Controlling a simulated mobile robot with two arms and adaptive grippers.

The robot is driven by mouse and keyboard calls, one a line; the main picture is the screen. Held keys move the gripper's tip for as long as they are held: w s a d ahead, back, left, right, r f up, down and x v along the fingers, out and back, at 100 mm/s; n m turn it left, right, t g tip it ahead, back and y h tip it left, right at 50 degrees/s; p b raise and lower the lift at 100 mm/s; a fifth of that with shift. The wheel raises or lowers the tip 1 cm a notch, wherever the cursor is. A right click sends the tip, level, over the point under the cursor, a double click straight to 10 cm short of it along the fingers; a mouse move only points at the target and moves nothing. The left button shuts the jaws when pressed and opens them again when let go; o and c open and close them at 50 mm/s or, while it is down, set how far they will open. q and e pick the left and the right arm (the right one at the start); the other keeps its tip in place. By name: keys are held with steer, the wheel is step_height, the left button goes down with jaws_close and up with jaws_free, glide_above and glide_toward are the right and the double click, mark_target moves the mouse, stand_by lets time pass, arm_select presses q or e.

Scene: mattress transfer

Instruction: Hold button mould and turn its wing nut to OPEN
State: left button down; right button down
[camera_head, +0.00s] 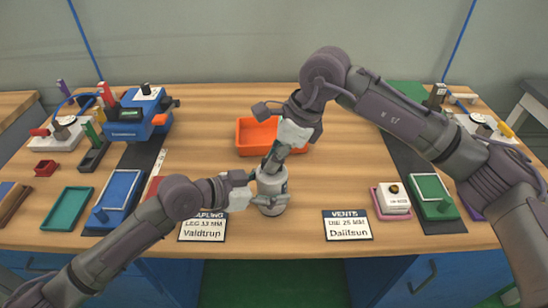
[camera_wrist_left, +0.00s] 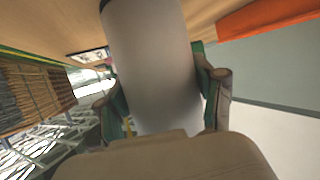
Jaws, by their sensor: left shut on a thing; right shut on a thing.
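The button mould (camera_head: 271,184) is a grey cylinder standing upright near the middle of the table's front part. My left gripper (camera_head: 262,198) is shut around its body from the left. In the left wrist view the mould (camera_wrist_left: 152,60) is a smooth, pale grey cylinder between the two green-padded fingers of my left gripper (camera_wrist_left: 165,95). My right gripper (camera_head: 273,161) reaches down from above and is shut at the mould's top. The wing nut is hidden by its fingers, so its turned position cannot be told.
An orange tray (camera_head: 252,139) lies just behind the mould. Label cards (camera_head: 203,229) (camera_head: 348,226) lie along the front edge. A blue machine (camera_head: 138,118), a blue tray (camera_head: 117,194) and a teal tray (camera_head: 66,209) are left; a white block (camera_head: 393,200) and green tray (camera_head: 431,190) are right.

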arm_select(q)
steer(key=shift+r, duration=0.1)
arm_select(e)
steer(key=shift+w+d+n+g, duration=0.15)
steer(key=shift+n+g, duration=0.25)
steer(key=shift+n, duration=0.6)
steer(key=c, duration=1.2)
jaws_free()
steer(key=shift+o, duration=0.2)
steer(key=v, duration=1.2)
